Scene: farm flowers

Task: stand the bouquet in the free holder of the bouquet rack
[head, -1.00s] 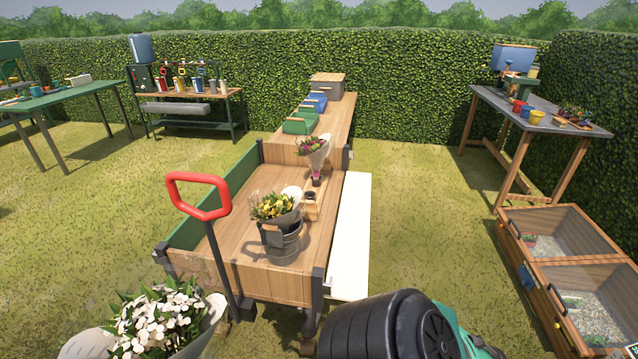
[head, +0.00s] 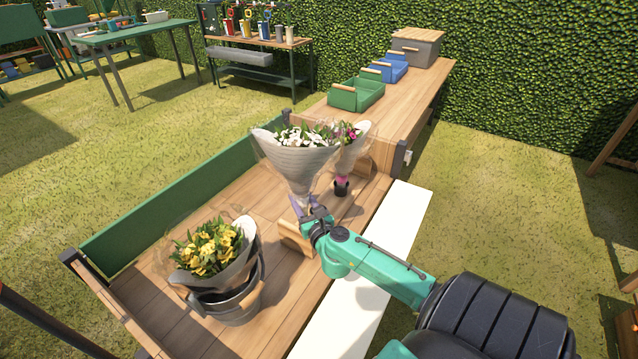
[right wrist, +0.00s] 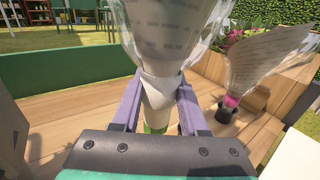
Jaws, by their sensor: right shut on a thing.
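The bouquet (head: 300,160) has white flowers and green leaves in a pale printed paper wrap. My right gripper (head: 309,212) is shut on its narrow lower end and holds it nearly upright over the bouquet rack (head: 297,240). In the right wrist view the two purple fingers clasp the white stem wrap (right wrist: 158,95), with green stem ends just below. A pink bouquet (head: 352,140) stands just behind in a dark holder (head: 341,188) of the rack. The free holder is not visible; the gripper and bouquet cover that part. My left gripper is not in view.
A metal bucket (head: 240,303) with a yellow bouquet (head: 207,248) stands at the near left of the wooden bed. A green side board (head: 180,205) edges the bed. Green (head: 356,95) and blue (head: 385,68) trays lie farther back. A white board (head: 400,225) runs along the right side.

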